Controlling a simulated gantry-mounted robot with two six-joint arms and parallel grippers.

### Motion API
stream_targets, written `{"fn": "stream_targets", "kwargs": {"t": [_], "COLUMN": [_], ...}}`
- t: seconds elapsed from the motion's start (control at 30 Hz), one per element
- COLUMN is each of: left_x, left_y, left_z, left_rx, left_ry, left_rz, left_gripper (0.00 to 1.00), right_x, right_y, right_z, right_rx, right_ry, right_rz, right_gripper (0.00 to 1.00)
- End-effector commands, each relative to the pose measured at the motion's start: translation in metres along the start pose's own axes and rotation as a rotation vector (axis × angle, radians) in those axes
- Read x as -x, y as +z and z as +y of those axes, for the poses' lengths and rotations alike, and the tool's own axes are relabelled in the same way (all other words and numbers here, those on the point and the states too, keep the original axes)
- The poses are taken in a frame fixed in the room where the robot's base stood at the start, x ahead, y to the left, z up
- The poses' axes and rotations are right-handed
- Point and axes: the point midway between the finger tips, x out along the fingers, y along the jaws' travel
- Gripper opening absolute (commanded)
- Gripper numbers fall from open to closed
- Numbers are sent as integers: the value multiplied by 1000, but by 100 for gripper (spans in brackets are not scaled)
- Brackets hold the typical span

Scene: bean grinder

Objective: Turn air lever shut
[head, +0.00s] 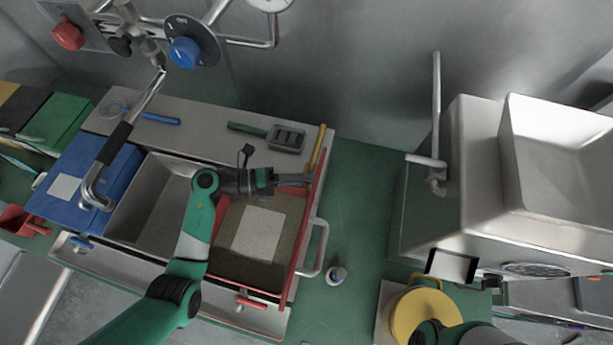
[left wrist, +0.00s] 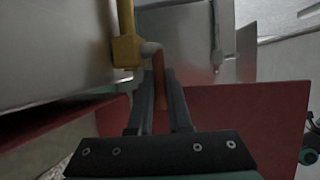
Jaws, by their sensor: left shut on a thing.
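My left gripper (head: 300,181) reaches across the red-edged bin (head: 318,215) to its far right corner, beside a yellow pipe-like part (head: 321,148). In the left wrist view, my left gripper (left wrist: 160,78) is shut on an orange-red lever handle (left wrist: 159,65), which lies between its two fingers. A pale elbow joins this handle to the yellow part (left wrist: 126,50). The handle's far end is hidden by the fingers. I take it to be the air lever. Green parts of my right arm show at the bottom right of the head view; its gripper is not visible.
A metal machine (head: 440,180) stands right. A yellow round container (head: 422,308) stands at bottom right. A small bottle (head: 337,275) stands on green floor.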

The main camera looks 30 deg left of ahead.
Motion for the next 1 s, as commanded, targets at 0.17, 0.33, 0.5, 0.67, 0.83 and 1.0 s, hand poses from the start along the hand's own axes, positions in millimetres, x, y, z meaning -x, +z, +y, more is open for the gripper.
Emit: {"fn": "stream_targets", "kwargs": {"t": [0.17,0.33,0.5,0.67,0.83,1.0], "left_x": [1,4,4,4,4,6], "left_y": [3,2,2,2,2,2], "left_z": [4,1,1,1,1,1], "left_rx": [-16,-25,-24,-24,-24,-24], "left_ry": [-7,-11,-10,-10,-10,-10], "left_rz": [82,130,129,129,129,128], "left_gripper": [0,0,0,42,47,47], "right_x": [12,13,12,12,12,12], "right_y": [11,12,12,11,11,11], "right_z": [0,0,0,0,0,0], "right_rx": [0,0,0,0,0,0], "right_ry": [0,0,0,0,0,0], "right_rz": [0,0,0,0,0,0], "right_gripper": [50,50,50,50,50,50]}}
